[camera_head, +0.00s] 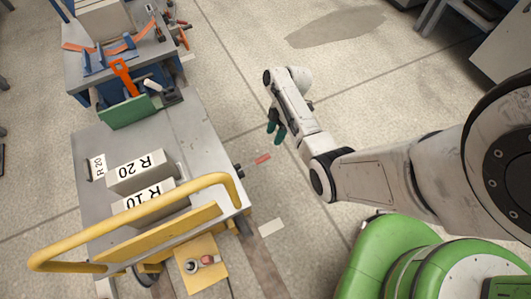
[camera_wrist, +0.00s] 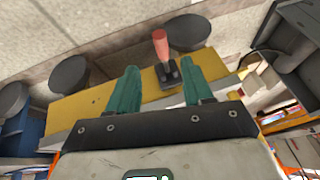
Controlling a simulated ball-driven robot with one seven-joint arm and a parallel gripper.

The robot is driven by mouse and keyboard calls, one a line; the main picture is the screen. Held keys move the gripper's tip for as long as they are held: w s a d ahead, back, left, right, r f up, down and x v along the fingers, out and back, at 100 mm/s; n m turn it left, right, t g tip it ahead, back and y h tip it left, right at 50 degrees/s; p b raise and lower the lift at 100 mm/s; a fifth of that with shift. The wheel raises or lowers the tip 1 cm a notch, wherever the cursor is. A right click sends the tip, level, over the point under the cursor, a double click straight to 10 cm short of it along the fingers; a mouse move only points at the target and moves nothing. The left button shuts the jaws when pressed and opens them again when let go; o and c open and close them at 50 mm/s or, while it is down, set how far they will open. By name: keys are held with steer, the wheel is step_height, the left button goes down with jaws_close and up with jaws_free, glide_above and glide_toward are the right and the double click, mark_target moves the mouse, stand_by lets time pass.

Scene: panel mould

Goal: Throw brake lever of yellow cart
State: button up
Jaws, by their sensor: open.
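The cart (camera_head: 190,140) has a grey top and a bent yellow push handle (camera_head: 130,224). At its near end, a yellow plate (camera_head: 208,279) carries a small lever with a reddish knob (camera_head: 207,260). In the wrist view a lever with a red grip (camera_wrist: 161,43) and black base stands upright on a yellow surface (camera_wrist: 90,100). It appears between my green fingertips but beyond them. My gripper (camera_head: 275,127) is open and empty, to the right of the cart over the floor. It also shows in the wrist view (camera_wrist: 160,76).
Blocks marked R 20 (camera_head: 142,172) and R 10 (camera_head: 150,198) and a green panel (camera_head: 127,112) sit on the cart. A blue-sided workbench (camera_head: 80,65) with tools stands behind it. Floor right of the cart is mostly clear. Dark round parts (camera_wrist: 70,74) flank the yellow surface.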

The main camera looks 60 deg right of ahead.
mark_target(267, 155)
steer(key=b+x, duration=0.3)
steer(key=x, duration=0.7)
steer(key=shift+a+f+b, duration=0.15)
steer(key=shift+f+b, duration=0.15)
steer(key=shift+b, duration=0.1)
jaws_close()
